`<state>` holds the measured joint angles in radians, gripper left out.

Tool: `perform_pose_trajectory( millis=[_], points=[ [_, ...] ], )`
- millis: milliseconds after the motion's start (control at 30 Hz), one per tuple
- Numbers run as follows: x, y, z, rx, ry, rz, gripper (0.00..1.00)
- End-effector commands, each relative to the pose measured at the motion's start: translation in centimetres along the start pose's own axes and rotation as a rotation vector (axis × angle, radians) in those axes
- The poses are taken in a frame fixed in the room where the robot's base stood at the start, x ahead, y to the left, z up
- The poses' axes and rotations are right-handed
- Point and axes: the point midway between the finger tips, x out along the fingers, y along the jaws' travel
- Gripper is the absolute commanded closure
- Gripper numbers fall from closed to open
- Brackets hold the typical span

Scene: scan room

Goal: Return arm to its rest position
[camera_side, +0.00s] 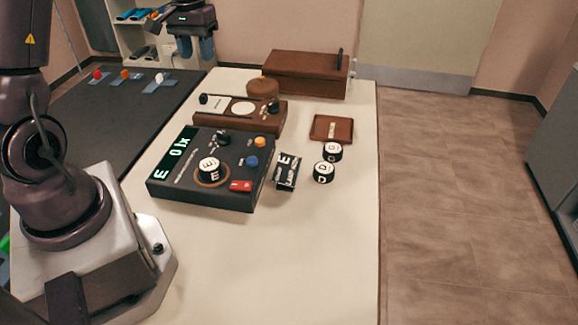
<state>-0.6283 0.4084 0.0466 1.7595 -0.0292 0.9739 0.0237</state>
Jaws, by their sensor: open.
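My gripper (195,52) hangs at the top left of the side view, above and behind the far left part of the table (330,255). Its two bluish fingers point down and stand apart, with nothing between them. My gripper is clear of the things on the table. The upper part of my arm is cut off by the top edge of the picture.
A dark console (165,190) with a lit display stands on the table, beside a tilted black label block (285,171) and two lettered cylinders (324,172). Behind are a brown device (264,120), a brown tray (332,128) and a brown box (305,75). The table front is clear.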

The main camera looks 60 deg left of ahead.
Motion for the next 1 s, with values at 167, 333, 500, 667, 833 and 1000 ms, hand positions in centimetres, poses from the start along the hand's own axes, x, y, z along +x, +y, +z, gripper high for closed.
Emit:
perform_pose_trajectory(
  millis=[167, 333, 500, 667, 833, 1000],
  points=[
    [-4.6, 5.3, 6.6, 0.149, 0.085, 0.011, 0.55],
    [-7.3, 8.5, 13.2, 0.294, 0.176, 0.032, 0.55],
    [-8.6, 10.3, 19.5, 0.443, 0.281, 0.066, 0.55],
    [-9.5, 11.1, 23.5, 0.561, 0.377, 0.107, 0.55],
    [-11.0, 11.8, 25.1, 0.633, 0.462, 0.150, 0.55],
    [-11.2, 12.2, 25.4, 0.655, 0.471, 0.159, 0.55]
  ],
)
